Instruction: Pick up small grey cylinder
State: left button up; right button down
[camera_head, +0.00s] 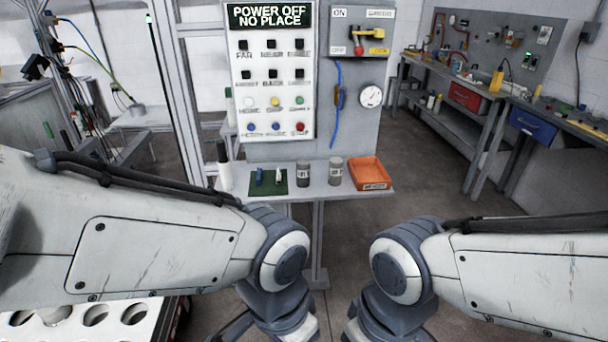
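Two small cylinders stand upright on the narrow grey shelf below the control panel. The left one (303,174) is dark grey with a pale label band. The right one (335,171) is grey, also with a band. At the lower left, a white rack (75,330) with round holes shows in part, and a greyish round thing (57,314) sits in one hole; I cannot tell its full shape. My two arms reach in from the sides and bend down at the bottom middle. Both grippers are below the picture's edge, out of sight.
The shelf (232,184) also bears a green mat (268,188) with small blue and white pieces and an orange bin (369,173). Above is a button panel (272,75) whose sign (270,16) reads "POWER OFF NO PLACE". A workbench (470,105) stands at right.

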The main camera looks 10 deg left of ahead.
aim_at(303, 165)
jog(key=i, duration=1.8)
jog(key=u, duration=0.4)
